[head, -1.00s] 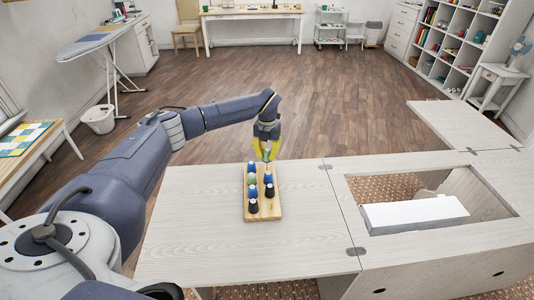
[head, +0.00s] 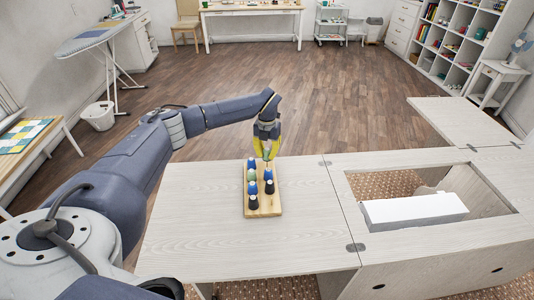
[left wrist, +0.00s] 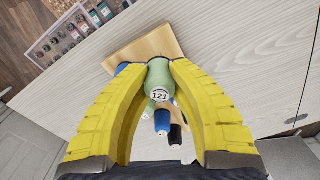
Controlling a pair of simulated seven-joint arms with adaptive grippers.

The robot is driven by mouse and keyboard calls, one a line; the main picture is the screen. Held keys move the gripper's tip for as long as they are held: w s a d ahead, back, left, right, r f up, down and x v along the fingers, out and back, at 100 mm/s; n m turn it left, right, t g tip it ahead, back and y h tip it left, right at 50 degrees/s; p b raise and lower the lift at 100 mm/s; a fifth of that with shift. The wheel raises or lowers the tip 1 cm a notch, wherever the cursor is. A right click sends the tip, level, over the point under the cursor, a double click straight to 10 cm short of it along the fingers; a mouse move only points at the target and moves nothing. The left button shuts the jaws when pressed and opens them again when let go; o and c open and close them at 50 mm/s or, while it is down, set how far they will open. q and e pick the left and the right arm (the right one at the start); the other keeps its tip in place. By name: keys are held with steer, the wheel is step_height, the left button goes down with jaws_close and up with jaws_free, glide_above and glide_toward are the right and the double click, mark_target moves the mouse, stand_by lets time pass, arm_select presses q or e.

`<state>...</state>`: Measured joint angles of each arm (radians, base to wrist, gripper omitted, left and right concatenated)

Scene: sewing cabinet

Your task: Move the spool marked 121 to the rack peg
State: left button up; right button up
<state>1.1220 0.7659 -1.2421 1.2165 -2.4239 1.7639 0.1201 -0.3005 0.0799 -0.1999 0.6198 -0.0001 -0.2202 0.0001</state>
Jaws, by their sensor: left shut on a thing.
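The green spool marked 121 (left wrist: 158,82) is between the yellow fingers of my left gripper (left wrist: 158,90), its label facing the wrist camera. In the head view my left gripper (head: 267,157) points down at the far right end of the wooden peg rack (head: 275,209), hiding most of what it holds. I cannot tell whether the spool touches a peg. Other spools stand on the rack: another green one (head: 252,175), several blue ones and dark ones (head: 253,203). My right gripper is out of view.
The rack stands on the pale wooden cabinet top (head: 190,220), with free room to its left and right. A rectangular opening with a white block (head: 415,209) lies further right. In the left wrist view a tray of small items (left wrist: 75,30) shows beyond the top's edge.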

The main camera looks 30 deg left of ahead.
arm_select(q)
steer(key=shift+f, duration=1.45)
steer(key=o, duration=0.9)
